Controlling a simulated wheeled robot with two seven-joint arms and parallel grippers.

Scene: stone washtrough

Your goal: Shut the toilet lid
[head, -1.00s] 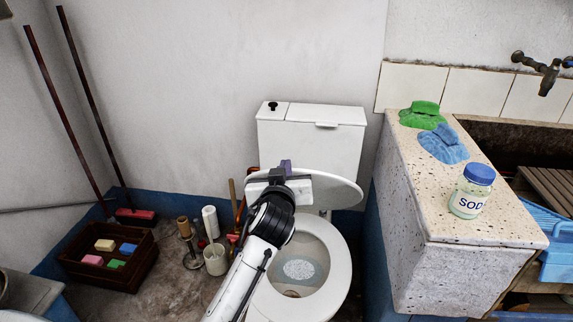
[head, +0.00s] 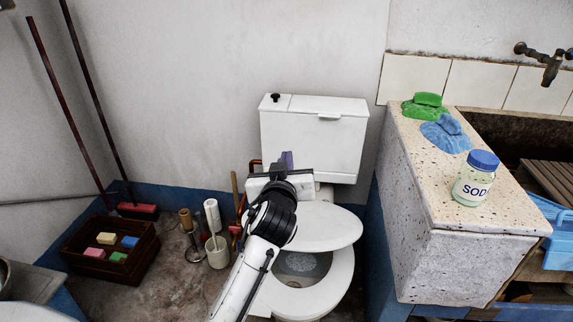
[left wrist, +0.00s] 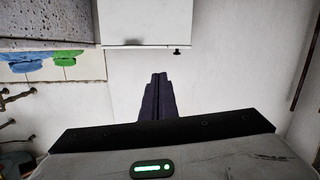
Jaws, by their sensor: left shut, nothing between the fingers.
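The white toilet lid (head: 325,228) is tilted partway down over the bowl, with a gap between it and the seat (head: 335,290). The bowl's water still shows under its front edge. The white cistern (head: 315,135) stands behind it. My left gripper (head: 287,160) is above the back left of the lid, in front of the cistern, with its arm across the left side of the lid and bowl. Its purple fingers (left wrist: 157,97) are together and empty in the left wrist view. Whether the arm touches the lid is hidden. My right gripper is not seen.
A speckled stone washtrough (head: 420,190) stands close on the right, with a soda jar (head: 475,180) and green and blue cloths on it. A brush holder (head: 217,252) and a dark crate (head: 110,250) stand on the floor to the left.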

